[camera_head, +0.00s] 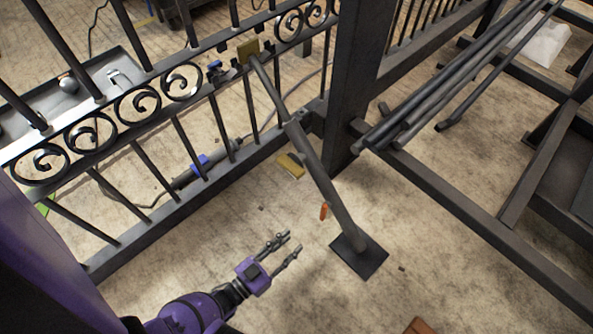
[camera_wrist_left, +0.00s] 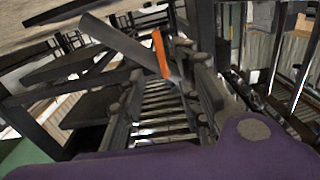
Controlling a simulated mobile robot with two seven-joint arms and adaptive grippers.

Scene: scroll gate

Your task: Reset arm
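My left gripper (camera_head: 284,247) reaches in from the lower left in the head view, over the floor. Its two dark fingers are spread apart with nothing between them. It is left of and apart from a slanted metal post (camera_head: 323,183) with a square base plate (camera_head: 358,256). The fingers also show in the left wrist view (camera_wrist_left: 168,100), parted. An orange piece (camera_head: 324,211) hangs at the post's lower part and shows in the left wrist view (camera_wrist_left: 160,53). The scroll gate (camera_head: 130,105) is dark metal with curled ornaments. My right gripper is in neither view.
A thick dark upright (camera_head: 357,80) stands behind the post. Several metal bars (camera_head: 455,75) lie across a dark frame (camera_head: 460,215) at the right. A grinder-like tool (camera_head: 205,163) and a yellow block (camera_head: 291,165) lie on the floor. Floor around my left gripper is clear.

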